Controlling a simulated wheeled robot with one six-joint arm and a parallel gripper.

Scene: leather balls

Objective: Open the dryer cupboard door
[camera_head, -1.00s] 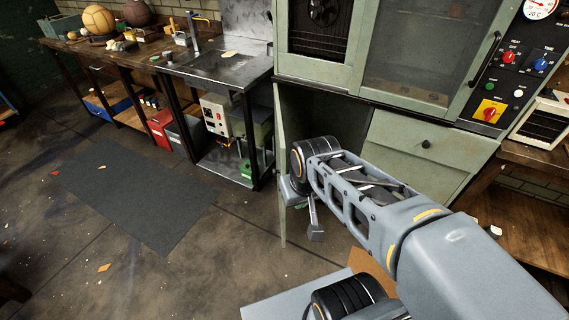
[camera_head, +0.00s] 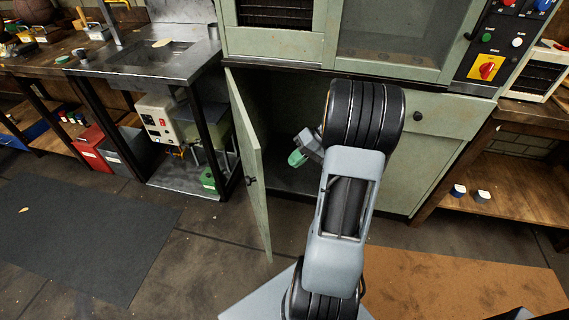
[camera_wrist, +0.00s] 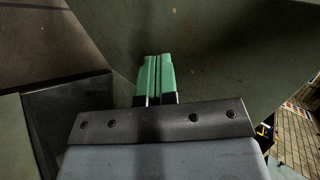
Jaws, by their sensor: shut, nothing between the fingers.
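The dryer cupboard door (camera_head: 251,165) is a pale green panel on the lower left of the green dryer cabinet. It stands swung out from the cabinet, with a dark knob (camera_head: 250,181) near its free edge. The cupboard's dark inside shows to the right of it. My gripper (camera_head: 297,158) has green fingertips and is to the right of the door, in front of the opening, with a visible gap between them in the head view. In the wrist view my gripper (camera_wrist: 156,75) has its fingers together and empty. My arm hides part of the cupboard.
A metal sink bench (camera_head: 150,62) stands left of the door, with a white box (camera_head: 158,118) below. A drawer (camera_head: 445,117) and wooden shelf (camera_head: 510,205) are to the right. A dark mat (camera_head: 85,235) lies on open floor at left.

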